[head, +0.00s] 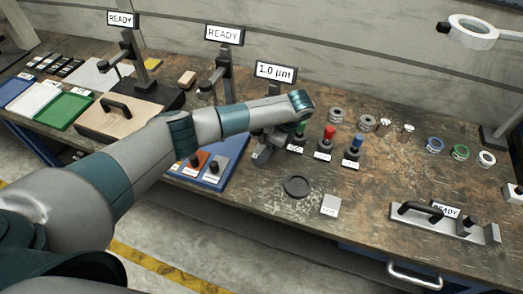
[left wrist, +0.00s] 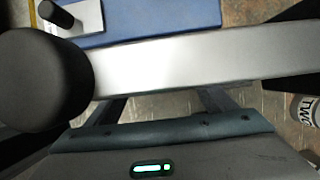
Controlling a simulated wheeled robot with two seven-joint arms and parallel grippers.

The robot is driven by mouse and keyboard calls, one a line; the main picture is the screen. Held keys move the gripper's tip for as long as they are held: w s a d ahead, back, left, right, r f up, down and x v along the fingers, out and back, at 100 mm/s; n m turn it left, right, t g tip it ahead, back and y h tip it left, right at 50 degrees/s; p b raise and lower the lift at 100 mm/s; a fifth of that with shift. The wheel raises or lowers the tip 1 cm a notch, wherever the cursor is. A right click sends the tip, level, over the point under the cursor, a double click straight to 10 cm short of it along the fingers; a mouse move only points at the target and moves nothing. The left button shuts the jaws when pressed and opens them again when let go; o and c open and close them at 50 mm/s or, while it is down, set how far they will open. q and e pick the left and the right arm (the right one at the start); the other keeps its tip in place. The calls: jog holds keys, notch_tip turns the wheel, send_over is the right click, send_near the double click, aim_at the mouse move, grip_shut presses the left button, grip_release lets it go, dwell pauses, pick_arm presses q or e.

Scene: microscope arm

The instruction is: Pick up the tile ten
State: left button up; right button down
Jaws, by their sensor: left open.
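No tile with a readable "ten" shows. A small pale grey square block (head: 330,205) with an unclear mark lies on the bench beside a dark round disc (head: 298,187). Knobbed tiles, one orange-red (head: 194,164) and one grey (head: 215,167), sit on a blue tray (head: 238,162), partly behind my left arm. A grey tile (left wrist: 88,17) with a black knob also shows in the left wrist view. My left gripper (head: 261,157) is open, pointing down right of the blue tray, with nothing seen between its fingers. My right gripper is out of view.
Stands with READY (head: 224,34) and 1.0 µm (head: 275,72) displays rise behind my arm. Coloured-knob pieces, such as the red one (head: 328,142), stand right of my gripper. A silver bar (left wrist: 190,65) crosses close to the wrist camera. Bench space at front centre is clear.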

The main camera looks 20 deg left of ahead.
pick_arm(q)
jog(key=shift+x, duration=0.9)
jog(key=c, duration=1.8)
jog(key=shift+w, duration=0.1)
jog(key=shift+w+a+r, duration=0.1)
jog(key=shift+r, duration=0.15)
